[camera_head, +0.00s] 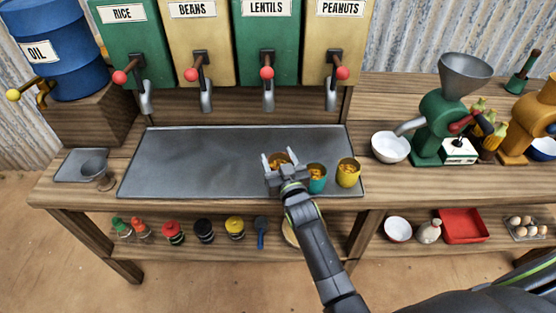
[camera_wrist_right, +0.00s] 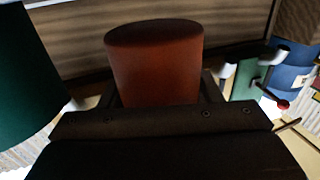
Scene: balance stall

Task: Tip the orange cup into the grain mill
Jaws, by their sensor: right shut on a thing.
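The orange cup (camera_head: 279,158) is at the front right part of the grey metal tray (camera_head: 200,160) in the head view, with orange-yellow contents showing at its top. My right gripper (camera_head: 281,162) is shut on it, one finger on each side. In the right wrist view the orange cup (camera_wrist_right: 155,65) fills the space between the fingers. I cannot tell whether it touches the tray. The green grain mill (camera_head: 434,122) stands on the counter at the right, with a grey funnel (camera_head: 466,72) on top. My left gripper is not in view.
A teal cup (camera_head: 317,178) and a yellow cup (camera_head: 348,172), both filled, stand close to the right of my gripper. A white bowl (camera_head: 390,147) sits under the mill's spout. An orange mill (camera_head: 538,118) stands at the right edge. Dispensers with taps (camera_head: 206,95) line the back.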

